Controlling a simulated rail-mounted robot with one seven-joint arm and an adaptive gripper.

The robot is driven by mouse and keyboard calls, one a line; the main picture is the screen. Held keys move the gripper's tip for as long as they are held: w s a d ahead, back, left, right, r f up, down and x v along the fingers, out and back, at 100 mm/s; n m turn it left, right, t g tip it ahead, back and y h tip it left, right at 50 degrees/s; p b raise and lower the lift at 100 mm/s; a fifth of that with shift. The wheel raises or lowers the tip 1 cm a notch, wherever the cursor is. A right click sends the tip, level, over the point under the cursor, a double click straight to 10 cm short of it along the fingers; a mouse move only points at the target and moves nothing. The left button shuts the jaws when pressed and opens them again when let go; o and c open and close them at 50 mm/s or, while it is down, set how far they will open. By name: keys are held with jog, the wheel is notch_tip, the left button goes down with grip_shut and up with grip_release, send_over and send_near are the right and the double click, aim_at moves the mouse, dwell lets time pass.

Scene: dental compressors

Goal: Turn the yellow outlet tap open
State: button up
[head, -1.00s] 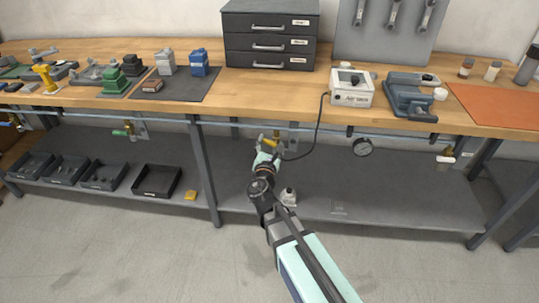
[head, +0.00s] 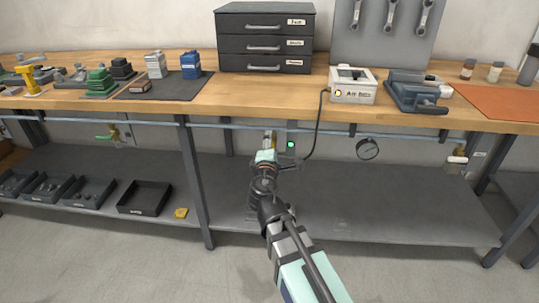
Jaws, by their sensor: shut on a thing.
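The yellow outlet tap (head: 271,141) sits on the pipe under the bench, near the middle of the head view. Only a small part of its yellow handle shows, and it looks roughly upright. My gripper (head: 268,137) reaches up to it from below and is shut on the handle. The fingers and wrist hide most of the tap and its body. A small green light (head: 290,144) glows on a dark unit just right of the tap.
A blue pipe (head: 230,126) runs along below the bench edge (head: 240,97). A green-handled tap (head: 107,137) is left, a gauge (head: 368,148) and a white-handled tap (head: 457,159) right. A dark cable loops down beside my gripper.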

jog(key=shift+d+m+b, duration=0.15)
jog(key=shift+m+b, duration=0.95)
jog(key=shift+m, duration=0.1)
jog(key=shift+r, duration=0.1)
jog(key=o, duration=1.1)
jog(key=shift+o, duration=0.2)
